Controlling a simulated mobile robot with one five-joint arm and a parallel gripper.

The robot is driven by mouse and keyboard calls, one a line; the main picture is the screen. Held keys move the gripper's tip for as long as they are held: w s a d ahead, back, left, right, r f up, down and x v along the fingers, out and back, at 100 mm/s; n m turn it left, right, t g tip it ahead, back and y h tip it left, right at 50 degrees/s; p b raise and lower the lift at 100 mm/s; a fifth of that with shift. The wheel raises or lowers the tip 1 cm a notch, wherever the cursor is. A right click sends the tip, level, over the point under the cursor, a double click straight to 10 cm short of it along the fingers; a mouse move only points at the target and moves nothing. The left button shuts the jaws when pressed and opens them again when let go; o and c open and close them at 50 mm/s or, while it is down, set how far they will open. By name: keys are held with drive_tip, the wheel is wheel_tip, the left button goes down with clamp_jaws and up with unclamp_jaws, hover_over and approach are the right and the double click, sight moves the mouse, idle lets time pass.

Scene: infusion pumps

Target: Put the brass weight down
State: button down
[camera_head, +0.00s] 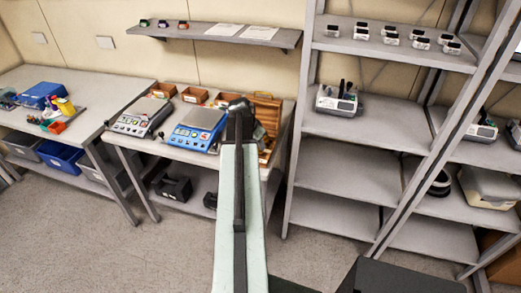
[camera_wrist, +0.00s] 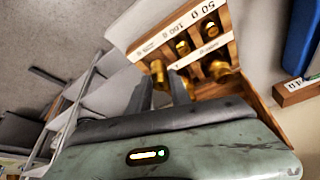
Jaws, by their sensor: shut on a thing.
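My gripper (camera_wrist: 160,80) is shut on a brass weight (camera_wrist: 158,71), which shows just beyond and between the two dark fingertips. It is at the near left corner of a wooden weight box (camera_wrist: 240,80) with white labels, one reading 50 g. Several other brass weights (camera_wrist: 217,69) stand in the box's compartments. I cannot tell whether the held weight touches the box. In the head view the open wooden box (camera_head: 266,103) is at the right end of the middle table, partly behind my arm, which hides the fingertips.
A blue thing (camera_wrist: 302,40) is right of the box in the wrist view. A shelf rack (camera_head: 345,180) stands close on the right.

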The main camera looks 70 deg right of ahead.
drive_tip(key=b+x, duration=0.3)
drive_tip(key=x, duration=0.1)
drive_tip(key=shift+s+a+b, duration=0.15)
drive_tip(key=shift+b, duration=0.2)
drive_tip(key=shift+f, duration=0.25)
drive_tip(key=shift+r, duration=0.25)
drive_tip(key=shift+f, duration=0.2)
drive_tip(key=c, duration=1.2)
unclamp_jaws()
drive_tip(key=shift+r, duration=0.1)
